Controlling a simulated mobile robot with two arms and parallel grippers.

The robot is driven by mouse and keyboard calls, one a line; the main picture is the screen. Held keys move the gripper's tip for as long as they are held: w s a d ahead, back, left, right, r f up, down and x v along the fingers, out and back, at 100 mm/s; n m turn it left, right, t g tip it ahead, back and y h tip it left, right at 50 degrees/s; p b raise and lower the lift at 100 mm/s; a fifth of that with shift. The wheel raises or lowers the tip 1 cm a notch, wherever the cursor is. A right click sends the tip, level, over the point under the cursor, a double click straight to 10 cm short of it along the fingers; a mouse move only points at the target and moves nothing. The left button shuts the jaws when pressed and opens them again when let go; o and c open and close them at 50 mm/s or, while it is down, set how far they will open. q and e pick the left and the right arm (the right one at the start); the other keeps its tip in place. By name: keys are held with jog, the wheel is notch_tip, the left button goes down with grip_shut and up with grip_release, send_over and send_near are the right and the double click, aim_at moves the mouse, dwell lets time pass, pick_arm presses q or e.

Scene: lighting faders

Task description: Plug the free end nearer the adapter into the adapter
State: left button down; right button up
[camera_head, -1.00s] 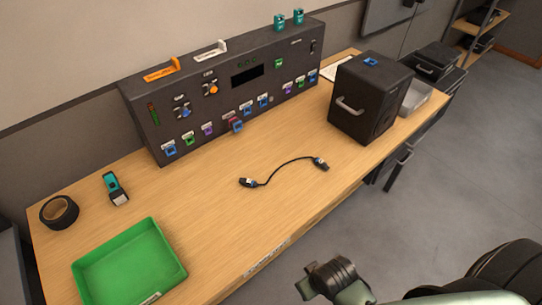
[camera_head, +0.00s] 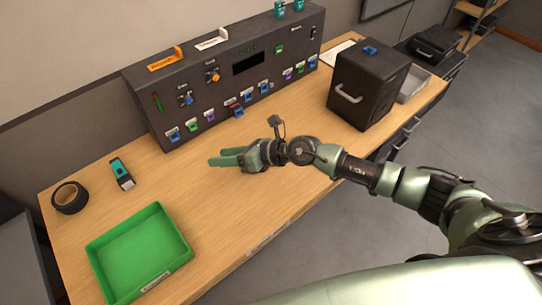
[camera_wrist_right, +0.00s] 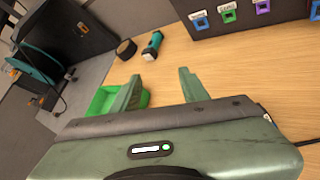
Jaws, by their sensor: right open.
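A small teal and black device (camera_head: 122,174), which may be the adapter, lies on the left part of the table. It also shows near the top of the right wrist view (camera_wrist_right: 152,45). The black cable is hidden behind my right arm in the head view. A thin dark piece of what looks like the cable (camera_wrist_right: 306,143) shows at the right edge of the wrist view. My right gripper (camera_head: 214,159) is open and empty above the middle of the table, to the right of the device. Its spread fingers show in the wrist view (camera_wrist_right: 160,76). My left gripper is not in view.
A dark fader panel (camera_head: 235,75) lines the back. A black box with a handle (camera_head: 365,85) stands at the right.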

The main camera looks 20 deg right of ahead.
jog(key=w+d+f+n+g+h, duration=0.1)
jog(key=d+f+n+h, duration=0.2)
jog(key=d, duration=0.4)
jog(key=d+f+n+g+h, duration=0.1)
jog(key=d+f+g+h, duration=0.15)
jog(key=d+f, duration=0.4)
jog(key=shift+t+h, duration=0.25)
jog(key=shift+t, duration=0.1)
jog(key=b+x, duration=0.6)
jog(key=shift+w+f+b, duration=0.2)
jog(key=shift+w+b, duration=0.15)
jog(key=shift+w, duration=0.1)
jog(key=shift+w+a+f+b, duration=0.3)
jog(key=shift+a+f+b, duration=0.1)
jog(key=shift+b, duration=0.15)
grip_shut()
jog(key=shift+r+p, duration=1.95)
jog(key=shift+r, duration=0.65)
jog(key=shift+f, duration=0.1)
